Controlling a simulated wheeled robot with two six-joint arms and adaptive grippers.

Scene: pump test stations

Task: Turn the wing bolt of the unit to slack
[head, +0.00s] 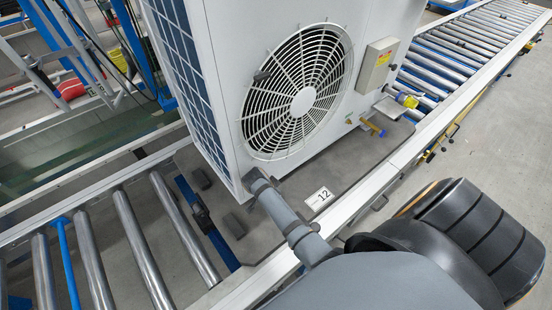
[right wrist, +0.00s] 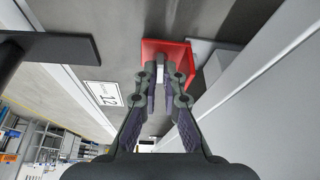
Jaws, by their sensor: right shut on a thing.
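The unit (head: 235,75) is a white box with a round fan grille, standing on a dark grey base plate (head: 345,165) in the head view. My right arm reaches from the bottom right to the unit's lower left front corner. In the right wrist view my right gripper (right wrist: 161,80) has its fingertips closed on a small grey tab, the wing bolt (right wrist: 160,73), in front of a red square piece (right wrist: 180,52). The fingers hide much of the bolt, so its angle is hard to tell. My left gripper is not in view.
A label marked 12 (head: 319,198) lies on the base plate near my right arm. A roller conveyor (head: 140,245) with a pale side rail (head: 400,160) runs under the unit. A grey box (head: 378,65) and pipe fittings (head: 372,128) stick out at the unit's right.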

